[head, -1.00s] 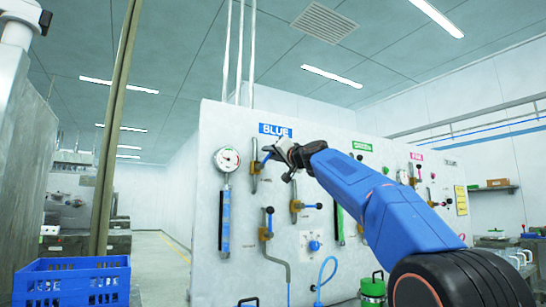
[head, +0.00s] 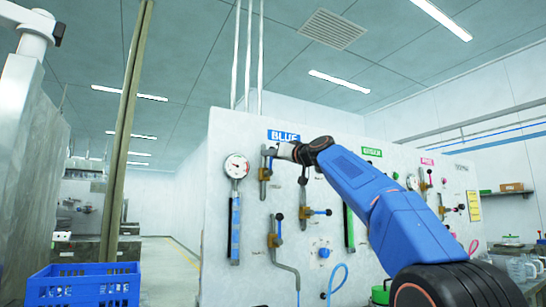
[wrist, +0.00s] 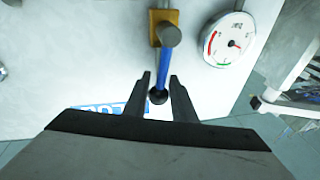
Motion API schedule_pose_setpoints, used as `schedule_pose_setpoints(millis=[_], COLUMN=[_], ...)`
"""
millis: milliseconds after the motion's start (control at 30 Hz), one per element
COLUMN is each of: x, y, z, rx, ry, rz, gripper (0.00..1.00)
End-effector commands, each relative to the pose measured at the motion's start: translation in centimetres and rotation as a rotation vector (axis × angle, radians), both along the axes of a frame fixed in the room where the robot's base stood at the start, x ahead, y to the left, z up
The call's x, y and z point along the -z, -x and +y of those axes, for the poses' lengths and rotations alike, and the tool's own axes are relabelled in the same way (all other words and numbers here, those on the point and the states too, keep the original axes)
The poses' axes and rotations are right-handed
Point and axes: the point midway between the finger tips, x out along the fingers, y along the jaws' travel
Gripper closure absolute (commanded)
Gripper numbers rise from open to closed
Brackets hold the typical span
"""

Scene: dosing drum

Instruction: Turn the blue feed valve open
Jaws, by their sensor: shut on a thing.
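The blue feed valve is on the white wall panel below the BLUE sign (head: 283,135). Its brass and grey body (head: 264,173) shows in the head view, where my gripper (head: 272,153) hides most of the lever. In the wrist view the brass body (wrist: 165,25) is at the top. Its blue lever (wrist: 164,70) runs from there toward the sign and ends in a black knob (wrist: 158,97). My gripper (wrist: 159,79) is shut on the lever, with one finger on each side near the knob.
A round gauge (head: 237,166) is just left of the valve. A blue crate (head: 85,287) is at the front left. The aisle (head: 165,262) left of the panel looks clear.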

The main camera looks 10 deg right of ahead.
Motion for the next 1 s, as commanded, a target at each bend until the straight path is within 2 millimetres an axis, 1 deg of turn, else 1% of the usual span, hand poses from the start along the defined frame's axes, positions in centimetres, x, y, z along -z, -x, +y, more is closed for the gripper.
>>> schedule_pose_setpoints(millis=[367, 400, 433, 467, 800, 900, 1000], x=[0.0, 0.0, 0.0, 0.0, 0.0, 0.1, 0.2], y=[0.0, 0.0, 0.0, 0.0, 0.2, 0.6, 1.6], z=[0.1, 0.1, 0.1, 0.1, -0.1, -0.4, -0.8], rx=[-0.002, -0.002, -0.002, -0.002, -0.001, 0.000, 0.000], ry=[0.002, 0.002, 0.002, 0.002, 0.002, 0.000, 0.001], rz=[0.000, 0.000, 0.000, 0.000, 0.000, 0.001, 0.000], gripper=[1.00, 0.67, 0.60, 0.58, 0.58, 0.58, 0.58])
